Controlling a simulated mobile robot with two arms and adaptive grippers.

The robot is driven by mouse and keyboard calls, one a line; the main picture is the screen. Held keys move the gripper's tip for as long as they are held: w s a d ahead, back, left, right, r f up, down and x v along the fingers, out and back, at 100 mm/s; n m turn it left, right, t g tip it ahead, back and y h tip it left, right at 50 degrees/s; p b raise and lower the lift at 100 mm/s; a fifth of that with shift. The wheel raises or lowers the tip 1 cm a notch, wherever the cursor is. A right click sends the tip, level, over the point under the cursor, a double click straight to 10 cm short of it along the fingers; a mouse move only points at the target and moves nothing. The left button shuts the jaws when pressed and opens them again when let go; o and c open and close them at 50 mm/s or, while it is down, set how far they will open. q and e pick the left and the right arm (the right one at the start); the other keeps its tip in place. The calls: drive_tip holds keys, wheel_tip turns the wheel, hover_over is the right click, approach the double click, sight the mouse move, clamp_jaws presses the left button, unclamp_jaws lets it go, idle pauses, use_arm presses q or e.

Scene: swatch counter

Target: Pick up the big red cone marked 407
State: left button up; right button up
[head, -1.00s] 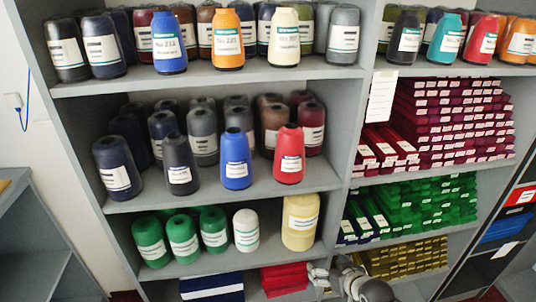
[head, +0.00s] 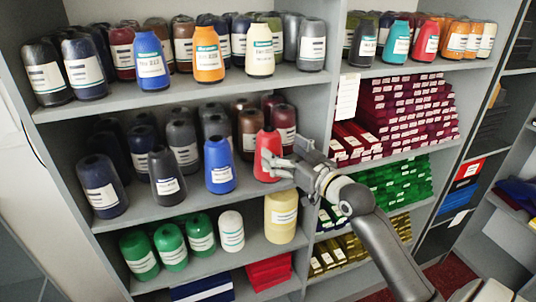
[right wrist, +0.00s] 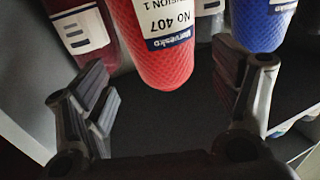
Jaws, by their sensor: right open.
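The big red cone (head: 264,142) stands upright on the middle shelf, at the right end of the front row. My right gripper (head: 277,160) is in front of it and covers part of its lower right side. In the right wrist view the red cone (right wrist: 158,52) hangs in upside down, with "No 407" on its white label. It lies between the two spread fingers of my right gripper (right wrist: 168,84), with a gap on both sides. The right gripper is open and holds nothing. My left gripper is not in view.
A blue cone (head: 219,165) stands left of the red one. A maroon cone (head: 283,126) stands close behind it, near the shelf divider (head: 322,110). The top shelf (head: 180,91) runs above. A cream cone (head: 281,218) stands on the shelf below.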

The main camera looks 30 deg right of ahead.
sight(276, 146)
drive_tip(key=shift+w+r, duration=0.1)
drive_tip(key=shift+w, duration=0.35)
drive_tip(key=w, duration=0.1)
drive_tip(key=w+p, duration=0.2)
drive_tip(key=w, duration=0.1)
drive_tip(key=shift+a+r, duration=0.15)
drive_tip(key=shift+a, duration=0.2)
drive_tip(key=shift+w+p, duration=0.3)
drive_tip(key=shift+w, duration=0.15)
drive_tip(key=shift+s, duration=0.1)
drive_tip(key=shift+c, duration=0.7)
drive_tip(key=c, duration=1)
drive_tip(key=shift+c, duration=0.9)
